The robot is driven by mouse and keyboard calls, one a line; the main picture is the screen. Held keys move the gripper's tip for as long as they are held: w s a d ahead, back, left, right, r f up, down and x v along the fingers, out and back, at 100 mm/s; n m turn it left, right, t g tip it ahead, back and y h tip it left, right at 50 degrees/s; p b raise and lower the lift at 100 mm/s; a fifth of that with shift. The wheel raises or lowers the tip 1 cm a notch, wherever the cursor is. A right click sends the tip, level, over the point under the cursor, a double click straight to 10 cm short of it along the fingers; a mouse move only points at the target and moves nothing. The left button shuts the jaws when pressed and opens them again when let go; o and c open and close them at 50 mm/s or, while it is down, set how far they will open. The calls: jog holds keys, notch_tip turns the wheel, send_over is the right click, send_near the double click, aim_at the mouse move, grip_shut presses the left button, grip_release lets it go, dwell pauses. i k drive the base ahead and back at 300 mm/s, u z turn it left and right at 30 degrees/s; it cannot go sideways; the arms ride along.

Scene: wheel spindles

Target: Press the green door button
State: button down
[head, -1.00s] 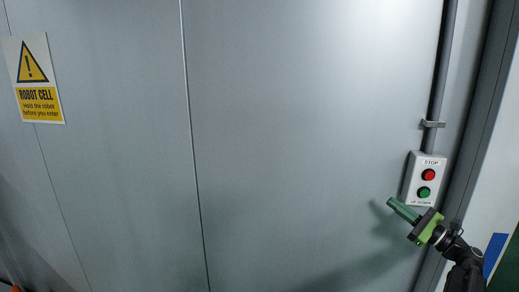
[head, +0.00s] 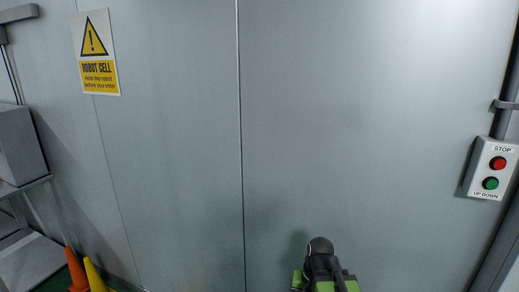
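The green button (head: 491,183) is the lower button on a white control box (head: 488,170) at the right of the head view. The red button (head: 498,163) sits above it, under the label STOP. The label below the green button reads UP DOWN. My gripper (head: 325,280) shows at the bottom middle as black and green parts, well to the left of the box and apart from it. Its fingertips are hidden or out of frame, so its opening does not show.
A grey panel wall (head: 380,110) fills most of the view. A yellow warning sign (head: 97,55) hangs at the upper left. A grey box (head: 20,145) on a stand and orange (head: 75,270) and yellow (head: 94,277) cones are at the left. A dark conduit (head: 504,115) runs above the control box.

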aim_at(491, 184)
jog(key=k, duration=1.35)
jog(key=u, duration=0.35)
jog(key=i, duration=0.95)
jog(key=u, duration=0.55)
